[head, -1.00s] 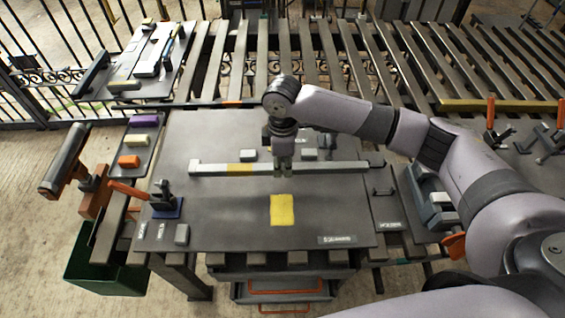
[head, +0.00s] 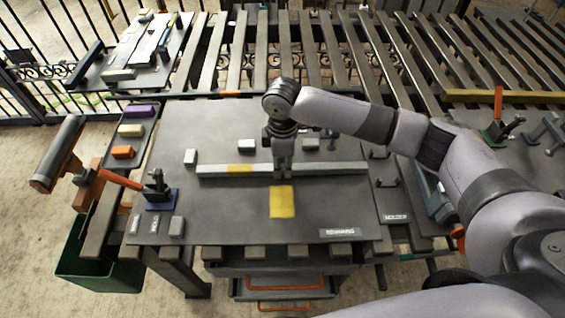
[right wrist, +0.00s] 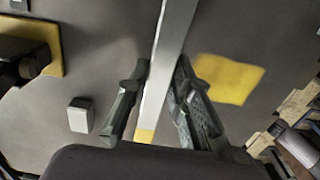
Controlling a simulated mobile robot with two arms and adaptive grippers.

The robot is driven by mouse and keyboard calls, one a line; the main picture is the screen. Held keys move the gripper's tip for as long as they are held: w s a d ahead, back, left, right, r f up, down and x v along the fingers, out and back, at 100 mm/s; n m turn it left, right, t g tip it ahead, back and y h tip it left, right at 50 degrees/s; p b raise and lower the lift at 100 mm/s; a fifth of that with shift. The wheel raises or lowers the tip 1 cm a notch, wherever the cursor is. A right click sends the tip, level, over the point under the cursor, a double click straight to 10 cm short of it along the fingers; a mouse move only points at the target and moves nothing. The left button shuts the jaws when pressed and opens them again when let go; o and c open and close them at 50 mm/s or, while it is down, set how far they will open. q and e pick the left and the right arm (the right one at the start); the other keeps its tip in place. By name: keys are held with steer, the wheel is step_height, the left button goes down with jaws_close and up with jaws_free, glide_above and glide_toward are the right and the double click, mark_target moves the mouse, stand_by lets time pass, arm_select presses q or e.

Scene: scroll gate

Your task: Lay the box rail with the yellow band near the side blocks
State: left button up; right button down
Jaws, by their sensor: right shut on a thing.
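The long pale grey box rail (head: 335,168) runs left to right across the dark table board (head: 225,215), with its yellow band (head: 240,169) left of the middle. My right gripper (head: 282,172) is shut on the rail just right of the band. In the right wrist view the rail (right wrist: 170,40) passes between both fingers (right wrist: 158,90). I cannot tell whether the rail touches the board. My left gripper is out of view.
A yellow square (head: 282,201) lies on the board in front of the rail. A clamp with an orange handle (head: 158,190) and a grey block (head: 176,227) are at the left. A tray (head: 146,150) holds coloured blocks.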

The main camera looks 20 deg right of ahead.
steer(key=shift+f, duration=0.3)
stand_by(0.4)
steer(key=c, duration=1.3)
jaws_free()
steer(key=shift+c, duration=0.2)
steer(key=shift+f, duration=0.1)
step_height(320, 180, up, 12)
